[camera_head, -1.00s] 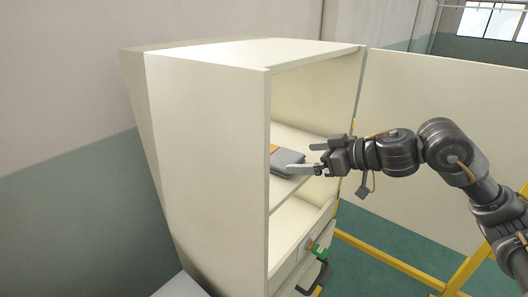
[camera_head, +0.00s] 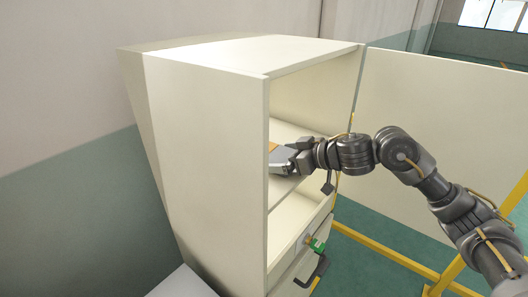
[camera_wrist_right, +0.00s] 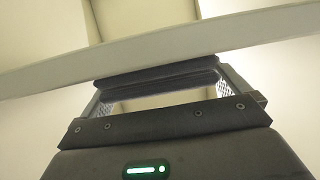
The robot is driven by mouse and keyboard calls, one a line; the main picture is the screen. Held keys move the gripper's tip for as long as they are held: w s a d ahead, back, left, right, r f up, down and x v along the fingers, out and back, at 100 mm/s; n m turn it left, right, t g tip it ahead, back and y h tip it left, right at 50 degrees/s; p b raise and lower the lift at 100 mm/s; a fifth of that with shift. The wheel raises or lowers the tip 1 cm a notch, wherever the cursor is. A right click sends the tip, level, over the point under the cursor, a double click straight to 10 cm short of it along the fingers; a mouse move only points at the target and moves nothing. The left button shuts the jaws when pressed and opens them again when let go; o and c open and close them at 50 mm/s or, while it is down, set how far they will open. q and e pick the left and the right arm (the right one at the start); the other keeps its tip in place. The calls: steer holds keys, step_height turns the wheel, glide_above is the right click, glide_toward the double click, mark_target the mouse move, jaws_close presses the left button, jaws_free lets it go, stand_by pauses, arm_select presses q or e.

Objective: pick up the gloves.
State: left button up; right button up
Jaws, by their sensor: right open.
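The gloves (camera_head: 284,154), a flat grey bundle with an orange patch, lie on the middle shelf inside the cabinet. They are partly hidden by my right gripper and the cabinet's side panel. My right gripper (camera_head: 282,168) reaches into the cabinet from the right, at the gloves. It is open; whether it touches them I cannot tell. My left gripper is not in view.
The pale cabinet (camera_head: 205,110) stands open, its door (camera_head: 440,110) swung out to the right behind my arm. Below the shelf are a compartment and a drawer with a dark handle (camera_head: 318,272) and a green part (camera_head: 316,245). A pale bar crosses the right wrist view (camera_wrist_right: 250,30).

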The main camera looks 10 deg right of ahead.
steer(key=c, duration=0.7)
steer(key=shift+c, duration=0.2)
steer(key=shift+r, duration=0.1)
steer(key=shift+r, duration=0.25)
step_height(320, 180, up, 2)
steer(key=shift+r+b, duration=0.1)
steer(key=shift+b, duration=0.7)
steer(key=s+d+r+b, duration=0.4)
steer(key=s+d+r, duration=0.3)
steer(key=d+r, duration=0.3)
steer(key=shift+s+d, duration=0.3)
steer(key=shift+d, duration=0.65)
